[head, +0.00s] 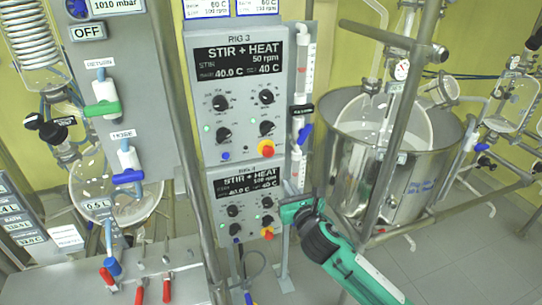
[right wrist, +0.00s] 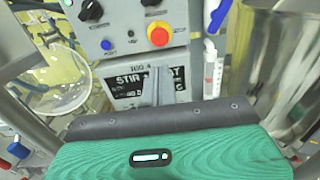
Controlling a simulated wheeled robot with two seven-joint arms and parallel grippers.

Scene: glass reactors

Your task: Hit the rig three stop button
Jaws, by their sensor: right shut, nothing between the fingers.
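The rig three panel (head: 247,98) is a grey box with a dark display, black knobs and a "RIG 3" label. Its stop button (head: 266,129) is red on a yellow collar at the lower right; it also shows in the right wrist view (right wrist: 159,35). My right gripper (head: 289,188) is shut and empty, in front of the lower rig four panel (head: 222,184). In the right wrist view its closed fingers (right wrist: 163,85) stand below the red button and cover part of rig four's display. The gripper looks apart from the rig three button. My left gripper is out of view.
Rig four has its own red and yellow button (head: 267,233). A blue button (head: 226,156) sits at rig three's lower left. A white pipe with a blue valve handle (head: 305,134) runs right of the panels. A metal vessel (head: 350,170) stands further right.

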